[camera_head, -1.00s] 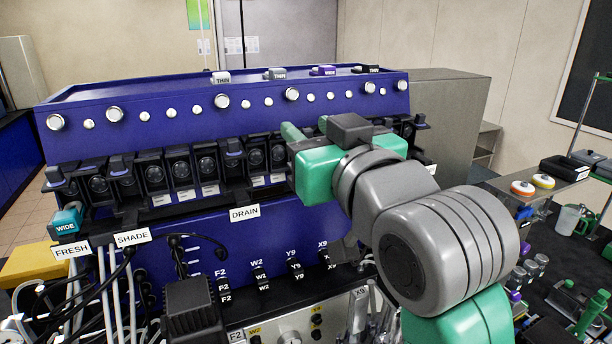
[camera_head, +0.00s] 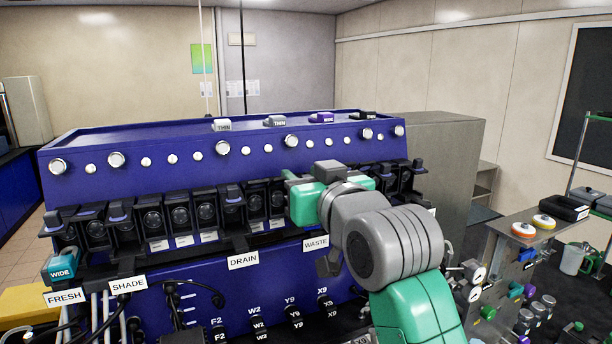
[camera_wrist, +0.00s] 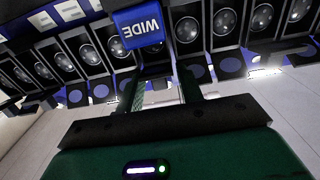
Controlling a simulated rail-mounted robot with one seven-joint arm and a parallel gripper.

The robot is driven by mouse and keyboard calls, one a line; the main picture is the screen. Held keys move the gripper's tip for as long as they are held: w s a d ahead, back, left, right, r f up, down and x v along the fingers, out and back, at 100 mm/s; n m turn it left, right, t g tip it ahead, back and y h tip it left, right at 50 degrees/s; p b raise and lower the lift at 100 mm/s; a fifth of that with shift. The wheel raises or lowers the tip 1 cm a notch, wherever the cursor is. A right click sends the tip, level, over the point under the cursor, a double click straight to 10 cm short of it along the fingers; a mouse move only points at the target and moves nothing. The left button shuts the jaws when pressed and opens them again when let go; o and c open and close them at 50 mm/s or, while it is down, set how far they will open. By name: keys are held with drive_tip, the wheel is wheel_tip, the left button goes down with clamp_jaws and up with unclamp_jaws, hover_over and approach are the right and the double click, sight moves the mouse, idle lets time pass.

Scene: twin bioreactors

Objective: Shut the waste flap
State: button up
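The WASTE label (camera_head: 316,243) sits on the front of the blue machine (camera_head: 300,265), right of the DRAIN label (camera_head: 243,261). I cannot pick out the waste flap; my gripper and arm cover the part of the row above that label. My gripper (camera_head: 288,176) is at the black row of round-faced units, its fingers mostly hidden in the head view. In the wrist view my gripper (camera_wrist: 160,86) has its two fingers apart, with dark parts of the row behind the gap. A blue block marked WIDE (camera_wrist: 138,28) lies just beyond the fingertips; contact cannot be told.
A teal WIDE block (camera_head: 62,267) is at the left end of the row, above the FRESH label (camera_head: 65,297). Several small blocks stand on the machine top. Black hoses hang at lower left. A cluttered stand (camera_head: 520,240) is at right.

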drive_tip(key=shift+c, duration=0.5)
clamp_jaws()
drive_tip(key=shift+f, duration=0.1)
